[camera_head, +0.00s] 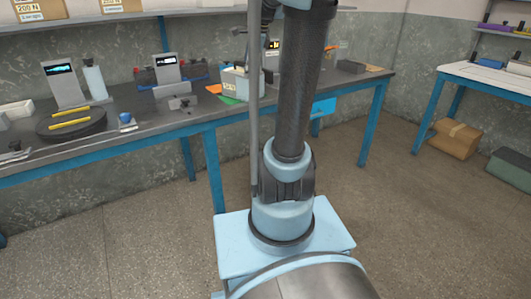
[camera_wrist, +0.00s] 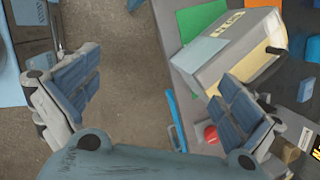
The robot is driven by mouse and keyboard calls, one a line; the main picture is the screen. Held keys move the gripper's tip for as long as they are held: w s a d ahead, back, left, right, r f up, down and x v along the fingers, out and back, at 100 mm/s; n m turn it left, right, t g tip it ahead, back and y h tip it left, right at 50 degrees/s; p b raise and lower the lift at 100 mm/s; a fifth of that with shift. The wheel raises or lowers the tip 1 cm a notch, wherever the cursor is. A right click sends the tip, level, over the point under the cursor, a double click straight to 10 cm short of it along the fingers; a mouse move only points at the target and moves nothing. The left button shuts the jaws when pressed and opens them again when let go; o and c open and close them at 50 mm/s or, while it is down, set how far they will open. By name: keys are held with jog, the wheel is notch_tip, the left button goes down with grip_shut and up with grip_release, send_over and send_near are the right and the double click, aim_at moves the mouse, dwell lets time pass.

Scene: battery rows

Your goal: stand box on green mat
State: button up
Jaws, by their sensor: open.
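My gripper (camera_wrist: 155,98) is open and empty, with its blue-padded fingers wide apart over the floor beside the bench edge. A grey box (camera_wrist: 215,68) with a pale label and a cream end lies to the right of the gap, beyond the right finger. It also shows on the bench in the head view (camera_head: 235,79). My gripper is hidden or out of frame in the head view.
The dark bench (camera_head: 150,115) carries a round black stand with yellow strips (camera_head: 72,124), display units and a bottle (camera_head: 95,82). A red round thing (camera_wrist: 211,134) is near the right finger. Another table (camera_head: 488,77) stands at right. The floor is clear in front.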

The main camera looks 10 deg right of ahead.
jog(key=s+f+n+h, duration=0.1)
jog(key=s+f+n, duration=0.9)
jog(key=s, duration=0.4)
jog(key=s+f+n+h, duration=0.1)
jog(key=s+f+n, duration=0.9)
jog(key=s, duration=0.4)
jog(key=shift+a+f+g, duration=0.25)
jog(key=shift+f+g, duration=0.15)
jog(key=shift+f, duration=0.15)
